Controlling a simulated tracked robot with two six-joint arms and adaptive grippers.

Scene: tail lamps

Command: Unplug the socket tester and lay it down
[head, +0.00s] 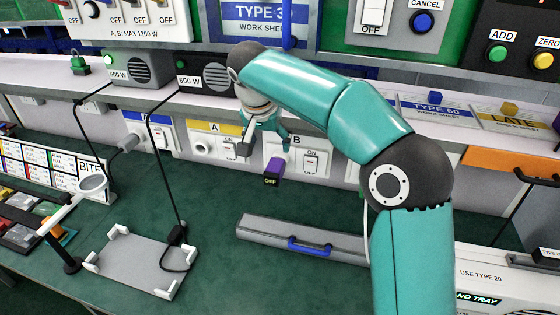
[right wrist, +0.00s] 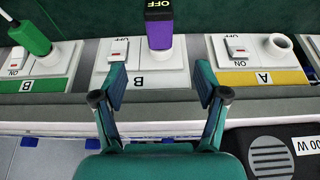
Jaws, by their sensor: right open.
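The socket tester (head: 275,166) is a purple block with a black end marked OFF. It sticks out of the socket on white panel B (head: 305,178), beside a rocker switch. In the right wrist view the tester (right wrist: 160,36) stands in panel B (right wrist: 115,62), ahead of the gap between my fingers. My right gripper (head: 263,140) is open and empty, above and behind the tester in the head view. In the right wrist view its fingertips (right wrist: 160,82) are spread and do not touch the tester. My left gripper is not in view.
Panel A (head: 214,140) with an empty socket is beside B. A green plug (right wrist: 28,32) stands in another panel. A grey case (head: 290,235), a tray (head: 130,262) and a magnifier (head: 90,186) are on the green bench. Heaters stand on the shelf above. Bare bench lies before panel B.

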